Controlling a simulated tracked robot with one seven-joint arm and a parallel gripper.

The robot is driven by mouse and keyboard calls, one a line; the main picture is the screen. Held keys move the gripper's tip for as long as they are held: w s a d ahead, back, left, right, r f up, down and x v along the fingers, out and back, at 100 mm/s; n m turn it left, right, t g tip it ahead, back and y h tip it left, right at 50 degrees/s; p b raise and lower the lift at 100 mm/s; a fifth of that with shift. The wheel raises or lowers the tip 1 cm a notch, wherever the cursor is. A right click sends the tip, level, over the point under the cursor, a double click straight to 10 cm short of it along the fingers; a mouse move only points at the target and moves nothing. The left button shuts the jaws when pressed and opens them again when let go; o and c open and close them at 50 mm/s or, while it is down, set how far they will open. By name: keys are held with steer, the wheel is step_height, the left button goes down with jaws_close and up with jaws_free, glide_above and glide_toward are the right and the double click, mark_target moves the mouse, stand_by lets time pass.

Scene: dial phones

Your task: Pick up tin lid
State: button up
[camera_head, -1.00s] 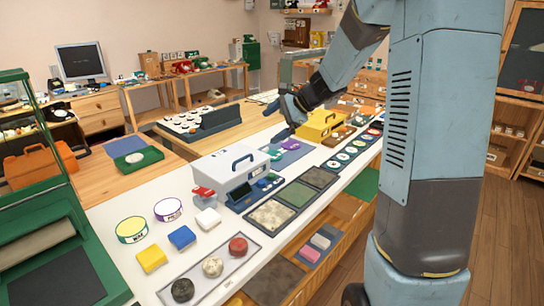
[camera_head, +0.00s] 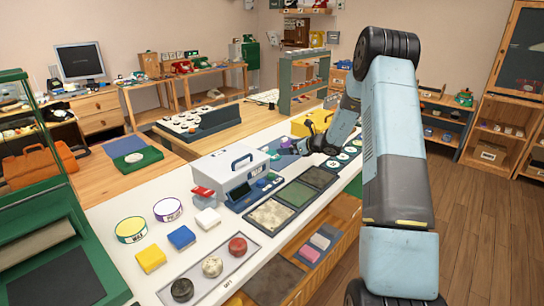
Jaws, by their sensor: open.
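Two round tins stand on the white counter at the left: one with a yellow-green rim (camera_head: 131,229) and one with a purple rim (camera_head: 168,210), both with lettering on their pale faces. A small purple round piece (camera_head: 286,142) lies on the blue mat behind the white box; it may be a tin lid, but it is too small to tell. My gripper (camera_head: 297,149) is low over the counter at the right end of that mat, close to the purple piece. Its jaws are open, and the fingertips are small and dark. Nothing shows held between them.
The white box with a handle (camera_head: 229,170) stands left of my gripper. A yellow toolbox (camera_head: 312,122) stands behind it. Coloured blocks (camera_head: 181,237) lie in front of the tins.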

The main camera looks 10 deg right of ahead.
glide_toward(266, 150)
steer(key=x, duration=0.3)
steer(key=shift+w+a, duration=0.15)
steer(key=shift+w, duration=0.2)
steer(key=shift+x, duration=2.65)
steer(key=shift+f, duration=0.2)
steer(key=shift+s, duration=0.1)
